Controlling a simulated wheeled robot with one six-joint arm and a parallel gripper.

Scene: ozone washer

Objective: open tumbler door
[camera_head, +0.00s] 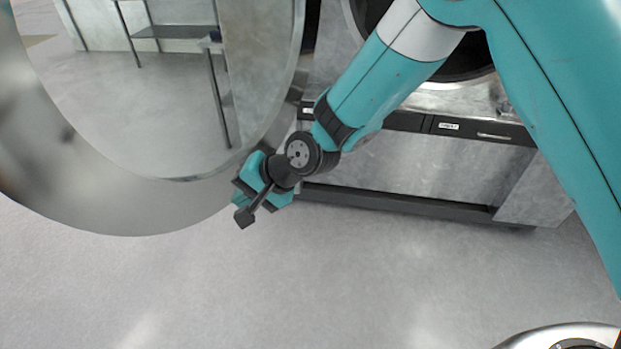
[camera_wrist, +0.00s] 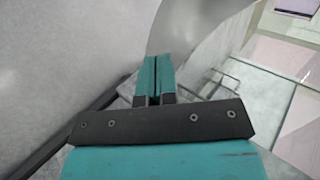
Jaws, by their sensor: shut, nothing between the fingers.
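The round tumbler door (camera_head: 165,203) fills the left of the head view, with a wide grey metal rim and a glass middle. It stands swung out from the tumbler's round opening (camera_head: 470,68), which is partly hidden behind my arm. My gripper (camera_head: 250,185) is at the lower right edge of the door rim. In the wrist view its two teal fingers (camera_wrist: 153,66) are together with nothing held. A curved grey surface, likely the door rim (camera_wrist: 178,28), rises just beyond the fingertips. I cannot tell whether they touch it.
The machine's lower front (camera_head: 400,170) has a dark strip with labels and a dark base bar. My arm crosses in front of it from the upper right. Pale floor (camera_head: 330,270) lies open below. A metal rack (camera_head: 165,32) shows through the door glass.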

